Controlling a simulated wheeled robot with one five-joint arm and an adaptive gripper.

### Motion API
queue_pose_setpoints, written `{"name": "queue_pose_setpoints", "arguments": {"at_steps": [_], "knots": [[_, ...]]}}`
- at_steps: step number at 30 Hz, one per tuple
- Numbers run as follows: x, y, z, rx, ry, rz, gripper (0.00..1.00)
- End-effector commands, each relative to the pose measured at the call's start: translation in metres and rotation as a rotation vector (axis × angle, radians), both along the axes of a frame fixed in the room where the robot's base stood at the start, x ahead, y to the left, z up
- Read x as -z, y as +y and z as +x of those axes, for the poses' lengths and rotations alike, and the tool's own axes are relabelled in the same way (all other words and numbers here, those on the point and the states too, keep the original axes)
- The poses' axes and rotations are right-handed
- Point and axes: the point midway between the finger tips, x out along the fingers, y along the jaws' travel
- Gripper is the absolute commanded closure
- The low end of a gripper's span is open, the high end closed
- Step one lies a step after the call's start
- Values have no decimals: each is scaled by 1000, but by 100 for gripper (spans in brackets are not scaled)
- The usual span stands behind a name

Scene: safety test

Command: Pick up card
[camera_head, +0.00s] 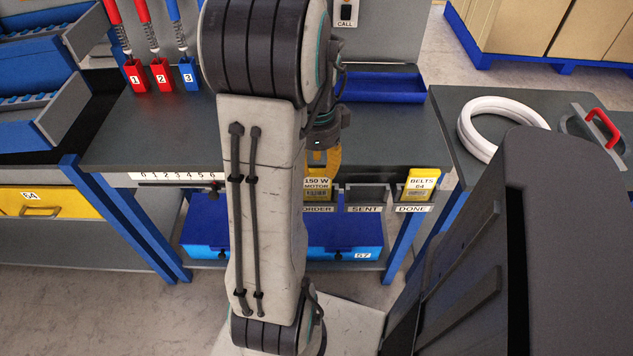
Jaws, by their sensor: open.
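A yellow card marked "150 W MOTOR" (318,188) stands at the slot labelled ORDER on the front of the workbench. A second yellow card marked "BELTS 64" (418,184) stands at the slot labelled DONE. The slot labelled SENT (366,200), between them, shows no card. My gripper (330,160) is open and points down just above the motor card. My own arm hides much of it and part of the area left of that card. I cannot tell whether a fingertip touches the card.
The grey workbench (150,128) carries three numbered holders with spring tools (162,75) at the left and a blue tray (382,88) at the back. Blue bins (345,235) sit below. A white ring (487,122) lies on the right bench. The bench middle is clear.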

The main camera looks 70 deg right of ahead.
Motion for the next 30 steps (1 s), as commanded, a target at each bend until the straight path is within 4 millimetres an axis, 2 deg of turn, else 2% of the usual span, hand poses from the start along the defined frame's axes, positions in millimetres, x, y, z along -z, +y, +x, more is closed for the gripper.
{"name": "queue_pose_setpoints", "arguments": {"at_steps": [6,10,21,22,30], "knots": [[28,2,0,-2,1,3,62],[40,2,1,-2,1,2,62],[46,1,1,-3,0,-1,62],[46,1,1,-3,0,-1,59],[46,1,1,-3,0,-1,83]]}}
